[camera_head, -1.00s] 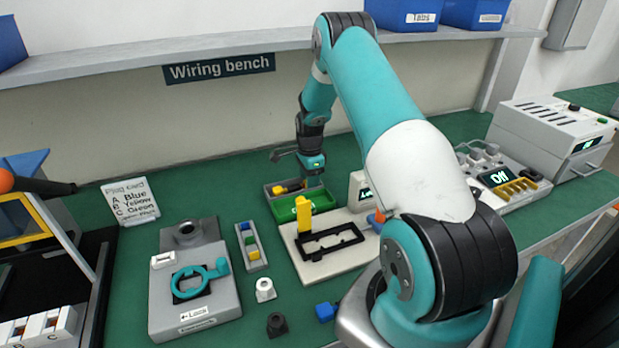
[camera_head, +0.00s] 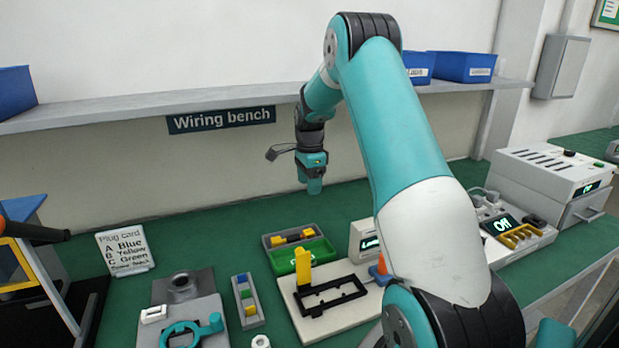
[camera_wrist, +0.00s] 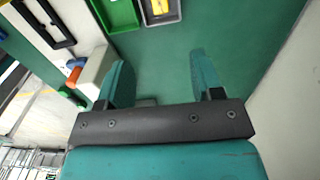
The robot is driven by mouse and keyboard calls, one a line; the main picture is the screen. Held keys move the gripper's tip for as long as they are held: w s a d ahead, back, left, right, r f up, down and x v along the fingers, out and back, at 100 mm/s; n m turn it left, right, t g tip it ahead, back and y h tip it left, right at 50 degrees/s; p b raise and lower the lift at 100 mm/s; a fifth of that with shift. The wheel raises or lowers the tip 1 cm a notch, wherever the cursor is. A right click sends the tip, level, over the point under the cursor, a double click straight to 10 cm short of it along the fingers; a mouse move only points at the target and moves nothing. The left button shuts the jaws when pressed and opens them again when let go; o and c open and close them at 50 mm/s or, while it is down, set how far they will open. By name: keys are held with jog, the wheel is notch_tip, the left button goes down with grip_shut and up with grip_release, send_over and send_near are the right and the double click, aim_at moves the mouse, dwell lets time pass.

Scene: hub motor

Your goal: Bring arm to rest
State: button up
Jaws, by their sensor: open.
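My gripper (camera_head: 314,187) hangs over the back of the green bench, above and behind the tray with yellow parts. In the wrist view its two teal fingers (camera_wrist: 157,80) are spread apart, with only green bench top between them. My arm arches up from the lower right and comes down to the gripper. Nothing is held.
A grey tray with a green bin (camera_head: 318,257) and yellow parts lies below the gripper. A cream fixture with a black frame (camera_head: 345,305), a plug card (camera_head: 125,251) and a grey lock fixture (camera_head: 205,285) stand nearby. A shelf (camera_head: 140,107) runs behind.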

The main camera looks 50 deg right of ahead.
notch_tip(320, 180, up, 2)
jog(key=shift+r, duration=0.1)
dwell(0.4)
jog(key=s+a+r+n, duration=0.1)
jog(key=a+r+n, duration=0.25)
jog(key=a, duration=0.45)
jog(key=s+a+r+n+t+y, duration=0.1)
jog(key=s+a+r+n, duration=0.1)
jog(key=a+n, duration=0.45)
jog(key=s+a+r+n, duration=0.1)
jog(key=a+r+n, duration=0.15)
jog(key=a, duration=0.65)
jog(key=s+a+r+n+y, duration=0.1)
jog(key=s+a+n+y, duration=0.2)
jog(key=s+a+n, duration=1.3)
jog(key=s+a, duration=0.2)
jog(key=s, duration=0.3)
jog(key=shift+s+a+n+g, duration=0.25)
jog(key=shift+a+n+g, duration=0.1)
jog(key=shift+a+g, duration=0.05)
jog(key=shift+r, duration=0.1)
